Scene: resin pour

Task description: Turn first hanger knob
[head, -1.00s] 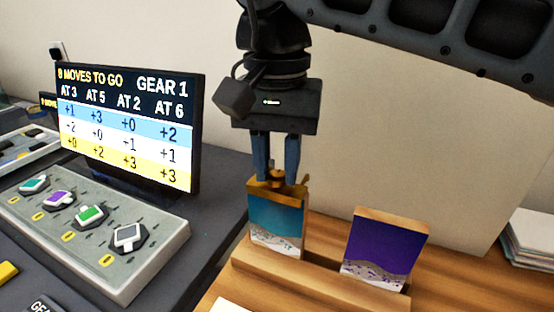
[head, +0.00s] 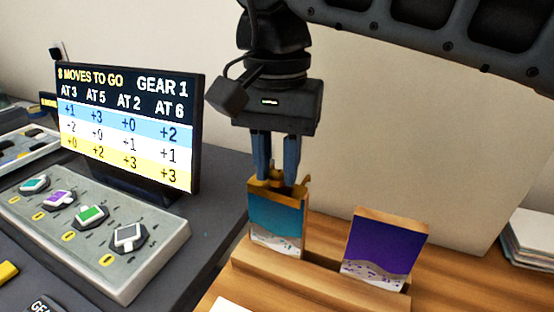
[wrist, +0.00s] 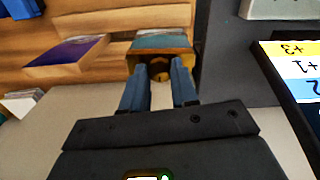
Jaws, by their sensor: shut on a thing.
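My gripper (head: 276,181) points down at the back top edge of a teal and white resin panel (head: 277,215) with a wooden body. Its blue fingers are closed on a small brass knob (head: 277,176) at that edge. The wrist view also shows the knob (wrist: 159,71) between the fingers, against the panel's wooden back. The fingers hide part of the knob. The panel stands upright, leaning slightly, in a slotted wooden rack (head: 320,285). A second panel, purple and white (head: 383,245), leans in the same rack to the right.
A grey console (head: 150,255) with teal, purple, green and grey knobs lies at the left. A screen (head: 128,128) reading "8 MOVES TO GO" and "GEAR 1" stands behind it. White sheets (head: 530,238) are stacked at the far right. A pale wall rises behind.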

